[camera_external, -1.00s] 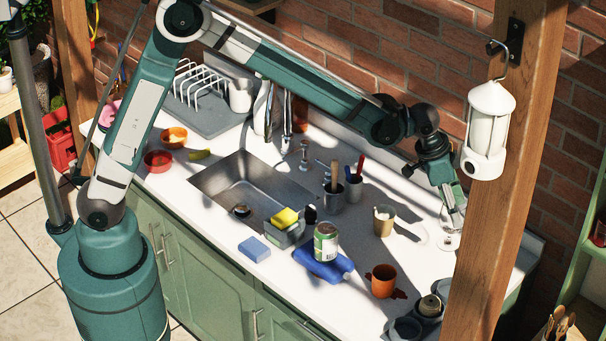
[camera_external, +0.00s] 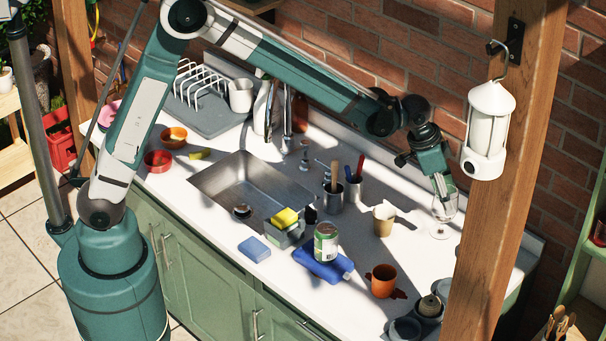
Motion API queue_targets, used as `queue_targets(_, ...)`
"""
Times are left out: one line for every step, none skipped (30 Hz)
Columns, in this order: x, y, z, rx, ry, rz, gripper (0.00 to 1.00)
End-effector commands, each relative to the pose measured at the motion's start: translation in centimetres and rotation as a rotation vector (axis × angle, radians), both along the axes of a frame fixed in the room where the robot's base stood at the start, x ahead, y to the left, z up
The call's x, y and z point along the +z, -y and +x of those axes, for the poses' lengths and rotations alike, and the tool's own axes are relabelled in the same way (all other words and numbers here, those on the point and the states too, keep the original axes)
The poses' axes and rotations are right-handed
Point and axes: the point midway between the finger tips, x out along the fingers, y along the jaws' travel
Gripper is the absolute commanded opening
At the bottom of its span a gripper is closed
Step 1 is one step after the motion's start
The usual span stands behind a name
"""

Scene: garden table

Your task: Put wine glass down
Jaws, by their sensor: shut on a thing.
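The wine glass (camera_external: 441,224) is clear and upright at the right end of the white countertop (camera_external: 375,268), near the brick wall. Its base looks at or just above the counter; I cannot tell whether it touches. My gripper (camera_external: 446,197) points down at the glass and is shut on it around the bowl. The fingers partly cover the bowl.
A beige cup (camera_external: 384,219) stands just left of the glass. An orange mug (camera_external: 382,281) and a green can (camera_external: 326,242) on a blue cloth (camera_external: 328,268) are nearer the front. A wooden post (camera_external: 510,190) with a white lantern (camera_external: 489,125) rises at the right.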

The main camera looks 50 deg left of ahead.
Motion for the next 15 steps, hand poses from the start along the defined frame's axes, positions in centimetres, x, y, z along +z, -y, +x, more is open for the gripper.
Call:
queue_targets(-0.6, 0.0, 0.0, 0.000, 0.000, 0.000, 0.23)
queue_targets(-1.0, 0.0, 0.0, 0.000, 0.000, 0.000, 0.23)
queue_targets(-1.6, 0.0, 0.0, 0.000, 0.000, 0.000, 0.23)
queue_targets(-2.1, 0.0, 0.0, 0.000, 0.000, 0.000, 0.23)
queue_targets(-2.5, 0.0, 0.0, 0.000, 0.000, 0.000, 0.23)
queue_targets(-3.0, 0.0, 0.0, 0.000, 0.000, 0.000, 0.23)
queue_targets(-3.4, 0.0, 0.0, 0.000, 0.000, 0.000, 0.23)
queue_targets(-3.8, 0.0, 0.0, 0.000, 0.000, 0.000, 0.23)
queue_targets(-4.1, 0.0, 0.0, 0.000, 0.000, 0.000, 0.23)
queue_targets(-4.4, 0.0, 0.0, 0.000, 0.000, 0.000, 0.23)
queue_targets(-4.5, 0.0, 0.0, 0.000, 0.000, 0.000, 0.23)
queue_targets(-4.7, 0.0, 0.0, 0.000, 0.000, 0.000, 0.23)
queue_targets(-4.8, 0.0, 0.0, 0.000, 0.000, 0.000, 0.23)
queue_targets(-4.9, 0.0, 0.0, 0.000, 0.000, 0.000, 0.23)
queue_targets(-4.9, 0.0, 0.0, 0.000, 0.000, 0.000, 0.23)
